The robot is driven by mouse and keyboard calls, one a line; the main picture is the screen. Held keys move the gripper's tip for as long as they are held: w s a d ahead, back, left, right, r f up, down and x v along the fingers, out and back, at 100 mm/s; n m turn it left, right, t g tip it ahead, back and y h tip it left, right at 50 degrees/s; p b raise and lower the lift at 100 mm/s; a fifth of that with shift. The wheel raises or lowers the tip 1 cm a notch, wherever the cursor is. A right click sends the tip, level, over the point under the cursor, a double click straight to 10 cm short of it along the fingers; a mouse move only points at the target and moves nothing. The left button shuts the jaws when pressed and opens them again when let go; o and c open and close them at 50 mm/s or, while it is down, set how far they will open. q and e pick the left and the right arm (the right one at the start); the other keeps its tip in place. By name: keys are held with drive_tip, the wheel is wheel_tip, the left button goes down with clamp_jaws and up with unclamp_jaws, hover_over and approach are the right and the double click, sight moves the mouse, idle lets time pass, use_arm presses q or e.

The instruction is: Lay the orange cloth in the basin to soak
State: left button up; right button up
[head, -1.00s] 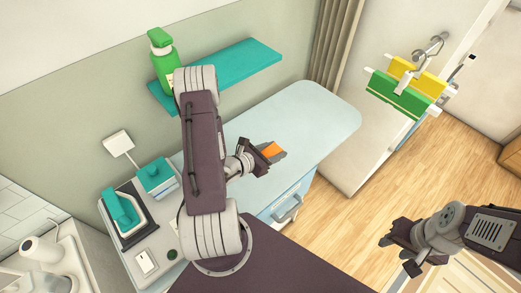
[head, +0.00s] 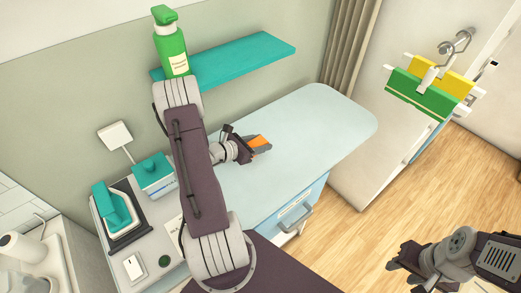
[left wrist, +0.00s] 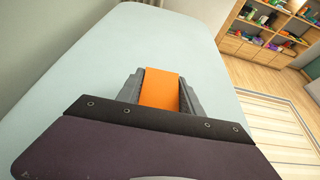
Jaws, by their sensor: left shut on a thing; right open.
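The orange cloth (head: 260,141) shows as a small flat strip between the fingers of my left gripper (head: 256,147), over the pale blue tabletop (head: 310,120). In the left wrist view the cloth (left wrist: 160,88) lies between both fingers of the left gripper (left wrist: 162,92), which is shut on it. I cannot tell how far it is above the tabletop. My right gripper (head: 396,260) is open and empty at the lower right, over the floor. I cannot make out a basin in these frames.
A teal shelf (head: 235,60) with a green pump bottle (head: 171,45) is on the wall. A teal iron (head: 117,208) and a teal box (head: 153,175) stand left of my arm. Green and yellow cloths (head: 420,93) hang at the right. The tabletop's right part is clear.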

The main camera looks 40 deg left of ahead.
sight(261, 155)
use_arm(q)
wheel_tip(261, 155, down, 4)
drive_tip(key=shift+s+d+r, duration=0.1)
drive_tip(key=shift+d+r, duration=0.05)
drive_tip(key=shift+r, duration=0.1)
drive_tip(key=shift+f, duration=0.45)
drive_tip(key=o, duration=1.3)
drive_tip(key=shift+o, duration=0.3)
